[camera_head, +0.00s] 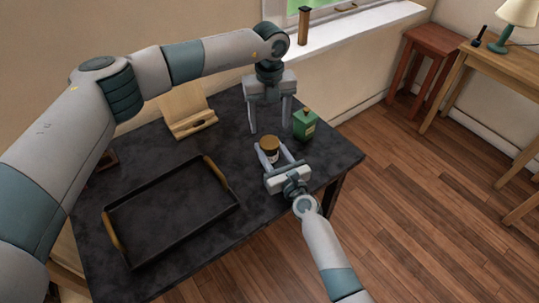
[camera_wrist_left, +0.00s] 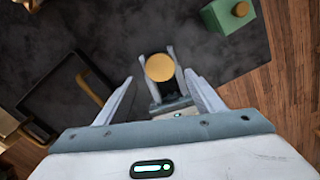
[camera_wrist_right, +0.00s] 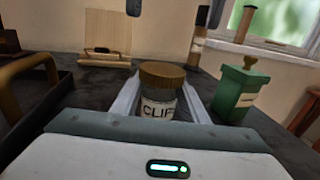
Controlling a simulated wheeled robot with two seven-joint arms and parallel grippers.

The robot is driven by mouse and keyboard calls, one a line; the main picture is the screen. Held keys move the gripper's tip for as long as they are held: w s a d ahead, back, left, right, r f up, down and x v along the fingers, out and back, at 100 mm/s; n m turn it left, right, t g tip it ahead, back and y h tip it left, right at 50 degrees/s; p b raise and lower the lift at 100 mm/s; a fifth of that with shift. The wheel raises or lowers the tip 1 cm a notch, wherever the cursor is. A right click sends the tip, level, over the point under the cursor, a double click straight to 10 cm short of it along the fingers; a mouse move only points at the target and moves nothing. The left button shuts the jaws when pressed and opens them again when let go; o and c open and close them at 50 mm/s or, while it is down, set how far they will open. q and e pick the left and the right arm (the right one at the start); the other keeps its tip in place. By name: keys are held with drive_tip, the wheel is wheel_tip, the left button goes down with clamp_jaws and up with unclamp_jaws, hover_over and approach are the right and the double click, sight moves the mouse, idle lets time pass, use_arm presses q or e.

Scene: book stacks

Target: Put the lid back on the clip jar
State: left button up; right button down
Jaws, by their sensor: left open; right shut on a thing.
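The clip jar (camera_wrist_right: 158,108) stands upright on the dark table, its label reading "CLIP" in the right wrist view. A brown lid (camera_wrist_right: 162,75) sits on top of its mouth, looking level; whether it is fully seated I cannot tell. In the head view the lid (camera_head: 269,143) hides most of the jar. My right gripper (camera_head: 270,152) is shut on the jar, one finger on each side. My left gripper (camera_head: 267,129) is open and empty, pointing down above and behind the jar. In the left wrist view the round lid top (camera_wrist_left: 160,67) lies between its fingers.
A green canister (camera_head: 305,125) with a knob stands close to the right of the jar. A black tray (camera_head: 170,255) with golden handles lies at the front left. A wooden stand (camera_head: 187,108) is at the back left. The table's right edge is near.

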sight(269, 142)
use_arm(q)
drive_tip(key=shift+f, duration=3.4)
drive_tip(key=c, duration=1.1)
drive_tip(key=o, duration=1.2)
drive_tip(key=shift+r, duration=0.1)
drive_tip(key=shift+r, duration=2.15)
drive_tip(key=shift+o, duration=0.3)
